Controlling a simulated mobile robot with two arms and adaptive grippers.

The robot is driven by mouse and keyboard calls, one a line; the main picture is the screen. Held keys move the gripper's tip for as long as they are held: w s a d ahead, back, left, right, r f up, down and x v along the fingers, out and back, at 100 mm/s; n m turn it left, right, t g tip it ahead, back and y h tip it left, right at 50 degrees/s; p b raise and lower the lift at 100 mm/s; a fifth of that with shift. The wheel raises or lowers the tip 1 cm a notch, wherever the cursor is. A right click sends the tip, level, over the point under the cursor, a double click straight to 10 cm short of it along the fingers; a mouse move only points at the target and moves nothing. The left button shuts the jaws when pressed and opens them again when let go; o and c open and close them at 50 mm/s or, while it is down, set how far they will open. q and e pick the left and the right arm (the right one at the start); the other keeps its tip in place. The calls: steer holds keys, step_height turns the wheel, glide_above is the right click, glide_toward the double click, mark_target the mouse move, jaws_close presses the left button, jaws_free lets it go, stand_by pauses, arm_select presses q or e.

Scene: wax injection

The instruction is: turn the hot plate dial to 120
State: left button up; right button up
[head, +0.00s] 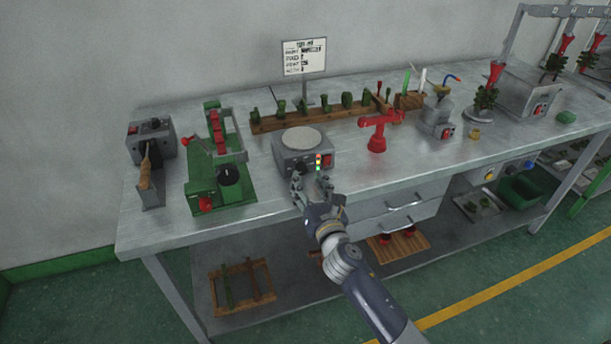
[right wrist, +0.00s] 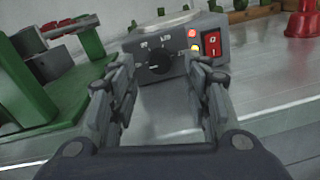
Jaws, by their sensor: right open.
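The hot plate (head: 290,150) is a grey box with a round pale top, standing near the front of the bench. Its front also shows in the right wrist view (right wrist: 178,62). The black dial (right wrist: 155,61) is on that front, with small markings around it that are too blurred to read fully. Beside it are small lit lamps (right wrist: 193,40) and a red switch (right wrist: 212,46). My right gripper (right wrist: 166,82) is open and empty. Its fingers are in front of the hot plate, one on each side of the dial in the picture. Contact cannot be told. My left gripper is not in view.
A green press (head: 219,172) stands left of the hot plate and a red stand (head: 377,141) right of it. A wooden rack (head: 315,117) with green pieces lies behind. The metal bench top (head: 345,176) is bare right of the gripper.

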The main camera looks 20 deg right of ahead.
mark_target(303, 171)
steer(key=shift+w, duration=1.15)
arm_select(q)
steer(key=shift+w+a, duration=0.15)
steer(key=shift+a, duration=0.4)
arm_select(e)
steer(key=shift+w, duration=0.45)
steer(key=c, duration=1.1)
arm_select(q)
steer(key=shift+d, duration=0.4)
arm_select(e)
steer(key=shift+o, duration=0.2)
